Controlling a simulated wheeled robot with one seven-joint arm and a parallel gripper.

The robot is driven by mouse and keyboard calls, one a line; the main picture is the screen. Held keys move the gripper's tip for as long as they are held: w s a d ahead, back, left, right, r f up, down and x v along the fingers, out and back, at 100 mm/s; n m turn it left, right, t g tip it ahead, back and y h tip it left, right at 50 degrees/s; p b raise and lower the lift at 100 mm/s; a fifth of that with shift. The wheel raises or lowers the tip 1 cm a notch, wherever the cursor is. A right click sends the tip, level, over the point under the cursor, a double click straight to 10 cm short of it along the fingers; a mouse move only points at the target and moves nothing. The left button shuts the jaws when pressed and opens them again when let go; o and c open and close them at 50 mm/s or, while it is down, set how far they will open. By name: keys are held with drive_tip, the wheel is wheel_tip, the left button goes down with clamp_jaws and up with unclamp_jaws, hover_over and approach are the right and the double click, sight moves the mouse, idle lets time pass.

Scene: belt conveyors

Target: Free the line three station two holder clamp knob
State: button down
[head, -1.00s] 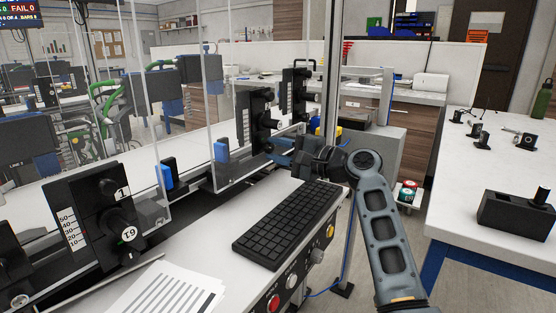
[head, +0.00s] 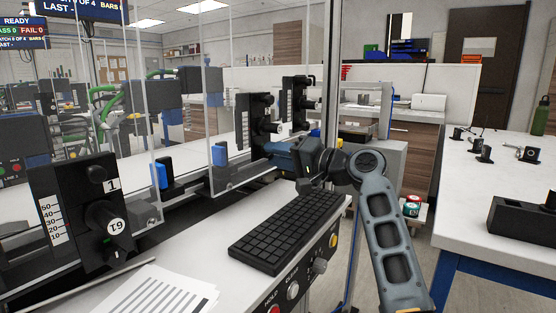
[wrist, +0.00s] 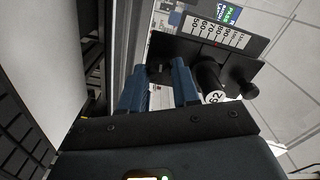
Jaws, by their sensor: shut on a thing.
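The middle black holder (head: 256,118) stands behind the clear guard line in the head view, with dark knobs on its face. My gripper (head: 268,149) reaches to the lower part of this holder from the right. In the wrist view the holder plate (wrist: 222,57) lies sideways, with its number scale, a numbered dial knob (wrist: 209,80) and a small end knob (wrist: 251,90). My two blue fingers (wrist: 160,88) stand beside the dial knob, at the plate's other end. They are shut on a dark part there, apparently the clamp knob, which is mostly hidden between them.
A nearer holder (head: 86,210) marked 1 is at the left, and a farther one (head: 296,98) is behind. Clear guard panels (head: 185,100) run along the line. A keyboard (head: 286,231) and papers (head: 158,294) lie below my arm. A white bench (head: 490,210) is at the right.

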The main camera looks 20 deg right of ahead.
idle(0.4)
drive_tip(key=c, duration=0.8)
unclamp_jaws()
drive_tip(key=shift+v, duration=3.95)
